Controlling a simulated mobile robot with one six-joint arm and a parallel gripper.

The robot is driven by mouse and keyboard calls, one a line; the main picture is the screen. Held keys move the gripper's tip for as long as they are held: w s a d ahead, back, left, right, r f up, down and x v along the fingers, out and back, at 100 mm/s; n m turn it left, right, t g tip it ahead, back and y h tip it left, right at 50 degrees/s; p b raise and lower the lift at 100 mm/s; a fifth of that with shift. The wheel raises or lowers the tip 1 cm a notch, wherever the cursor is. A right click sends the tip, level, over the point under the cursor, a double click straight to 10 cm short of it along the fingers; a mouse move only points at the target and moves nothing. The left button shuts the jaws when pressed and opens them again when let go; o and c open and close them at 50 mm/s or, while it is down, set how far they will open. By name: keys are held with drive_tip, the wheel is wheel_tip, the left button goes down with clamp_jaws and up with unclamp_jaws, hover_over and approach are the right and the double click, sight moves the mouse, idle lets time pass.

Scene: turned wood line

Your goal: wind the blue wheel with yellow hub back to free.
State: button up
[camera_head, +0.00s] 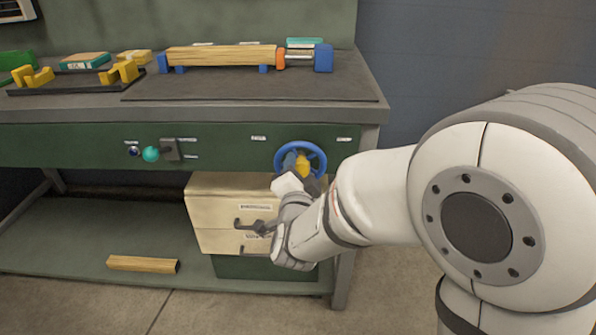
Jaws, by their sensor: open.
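The blue wheel (320,155) with a yellow hub (302,166) is on the green front panel of the bench, near its right end. Small white labels sit to its upper left (258,138) and upper right (344,139); their words are too small to read. My gripper (289,182) is at the lower left part of the wheel, in front of it, with its jaws open. My wrist hides the wheel's lower edge and much of the gripper. I cannot tell whether the fingers touch the rim or a spoke.
A teal knob (151,154) and a grey switch box (171,149) are further left on the panel. Drawers (218,207) with dark handles stand below the wheel, close to my wrist. A wood bar (220,57) lies on the bench top; another (143,264) lies on the lower shelf.

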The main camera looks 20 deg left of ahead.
drive_tip(key=shift+w, duration=0.25)
drive_tip(key=c, duration=0.6)
drive_tip(key=shift+a, duration=0.25)
drive_tip(key=shift+c, duration=0.6)
drive_tip(key=shift+d, duration=0.15)
